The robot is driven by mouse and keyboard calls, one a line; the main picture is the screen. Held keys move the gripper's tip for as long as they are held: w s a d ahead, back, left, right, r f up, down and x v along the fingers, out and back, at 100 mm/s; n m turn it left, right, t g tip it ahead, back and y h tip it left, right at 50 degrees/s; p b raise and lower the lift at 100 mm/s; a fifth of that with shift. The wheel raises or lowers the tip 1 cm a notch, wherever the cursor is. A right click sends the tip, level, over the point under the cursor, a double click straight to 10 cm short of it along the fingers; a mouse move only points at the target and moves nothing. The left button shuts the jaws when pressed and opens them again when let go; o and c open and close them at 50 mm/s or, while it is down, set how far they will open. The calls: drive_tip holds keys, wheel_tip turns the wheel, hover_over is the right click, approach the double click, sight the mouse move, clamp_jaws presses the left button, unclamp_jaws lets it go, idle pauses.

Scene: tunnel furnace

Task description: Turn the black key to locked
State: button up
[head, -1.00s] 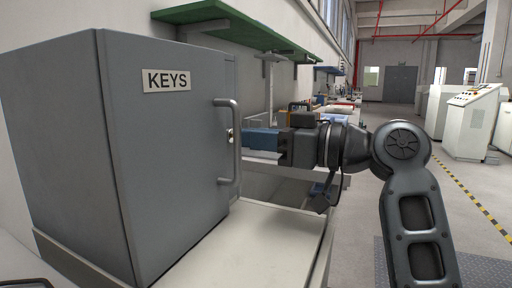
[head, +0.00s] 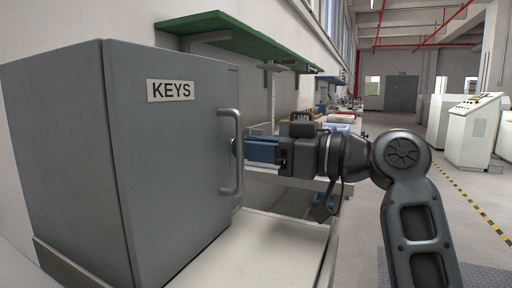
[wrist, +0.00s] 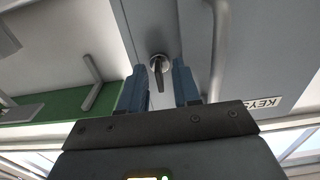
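The grey key cabinet (head: 165,190) with a "KEYS" label (head: 171,90) stands at the left in the head view; its door is shut. A dark key (wrist: 158,74) sits in a round silver lock (wrist: 160,61) on the door, beside the bar handle (head: 237,150). My gripper (head: 250,149) is at the door front, its blue fingers next to the handle. In the wrist view my gripper (wrist: 156,78) is open, with one finger on each side of the key and visible gaps between. In the head view the fingers and handle mostly hide the key.
The cabinet stands on a pale bench top (head: 265,245). A green shelf (head: 235,36) hangs on the wall behind. A cluttered bench runs back beyond my gripper. A control console (head: 472,130) stands on the open floor at right.

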drive_tip(key=shift+d, duration=0.15)
drive_tip(key=p+v, duration=0.1)
drive_tip(key=v, duration=0.6)
drive_tip(key=shift+s+d, duration=0.15)
drive_tip(key=shift+d, duration=0.1)
